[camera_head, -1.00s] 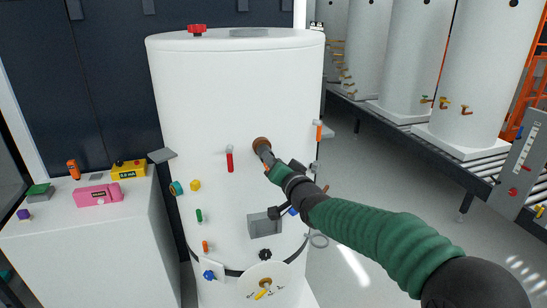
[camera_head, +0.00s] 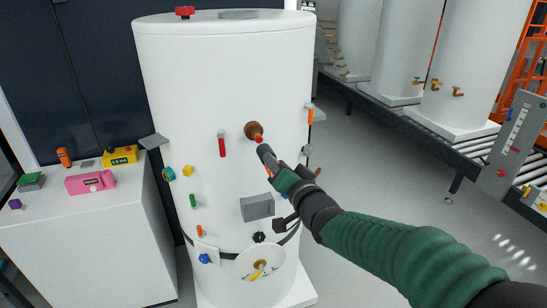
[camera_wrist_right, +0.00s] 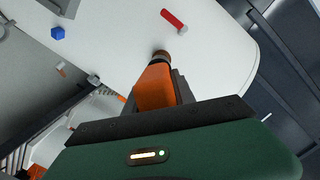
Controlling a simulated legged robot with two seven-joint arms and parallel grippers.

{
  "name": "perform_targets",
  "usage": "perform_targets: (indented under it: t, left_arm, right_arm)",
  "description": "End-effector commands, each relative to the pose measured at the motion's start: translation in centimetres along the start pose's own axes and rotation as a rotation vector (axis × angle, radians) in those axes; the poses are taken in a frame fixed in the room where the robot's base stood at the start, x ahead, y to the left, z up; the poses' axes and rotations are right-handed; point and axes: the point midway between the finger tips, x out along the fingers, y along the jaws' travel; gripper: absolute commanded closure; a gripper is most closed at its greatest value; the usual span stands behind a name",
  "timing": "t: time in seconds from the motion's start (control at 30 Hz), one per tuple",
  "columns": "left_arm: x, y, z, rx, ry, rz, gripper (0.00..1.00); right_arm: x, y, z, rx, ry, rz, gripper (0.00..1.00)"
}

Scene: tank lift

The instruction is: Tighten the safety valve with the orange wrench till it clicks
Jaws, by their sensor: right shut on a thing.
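The white tank (camera_head: 185,95) stands in the middle of the head view. A round brown fitting (camera_head: 254,131), likely the safety valve, sticks out of its front. My right gripper (camera_head: 265,152) is just below and right of it, shut on the orange wrench (camera_wrist_right: 156,88). The wrench's small orange-red tip (camera_head: 259,140) points up at the fitting. In the wrist view the brown fitting (camera_wrist_right: 160,55) is just beyond the wrench's end; I cannot tell whether they touch. The gripper covers most of the wrench. My left gripper is out of view.
Coloured knobs and a red handle (camera_head: 221,146) surround the fitting on the tank. A grey box (camera_head: 257,207) protrudes below. A white cabinet (camera_head: 90,245) at left carries a pink device (camera_head: 90,182) and a yellow one (camera_head: 121,156). Open floor lies at right, before a conveyor (camera_head: 470,155).

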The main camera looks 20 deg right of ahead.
Motion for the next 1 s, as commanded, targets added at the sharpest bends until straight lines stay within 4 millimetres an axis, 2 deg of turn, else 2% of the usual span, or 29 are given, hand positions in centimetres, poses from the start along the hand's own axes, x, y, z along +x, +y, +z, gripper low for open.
perform_targets:
  t: [0.03, 0.3, 0.5, 0.83, 0.93, 1.0]
  left_arm:
    - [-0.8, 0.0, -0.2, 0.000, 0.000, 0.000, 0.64]
    - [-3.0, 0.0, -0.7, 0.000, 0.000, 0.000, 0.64]
    - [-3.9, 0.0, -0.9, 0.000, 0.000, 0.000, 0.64]
    - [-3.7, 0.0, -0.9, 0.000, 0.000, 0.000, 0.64]
    - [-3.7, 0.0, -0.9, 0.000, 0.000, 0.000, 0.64]
    - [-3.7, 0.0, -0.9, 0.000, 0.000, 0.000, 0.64]
  right_arm:
    - [-1.0, -0.4, -0.4, -0.003, 0.002, 0.001, 1.00]
    - [-5.8, -0.5, 0.1, -0.003, 0.001, -0.001, 1.00]
    - [-8.5, -0.2, 0.6, -0.001, 0.001, 0.000, 1.00]
    - [-8.5, 0.2, 1.1, 0.001, -0.002, -0.003, 1.00]
    - [-7.7, 1.5, 2.7, 0.006, -0.019, -0.013, 1.00]
    - [-6.8, 3.3, 5.0, 0.008, -0.035, -0.023, 1.00]
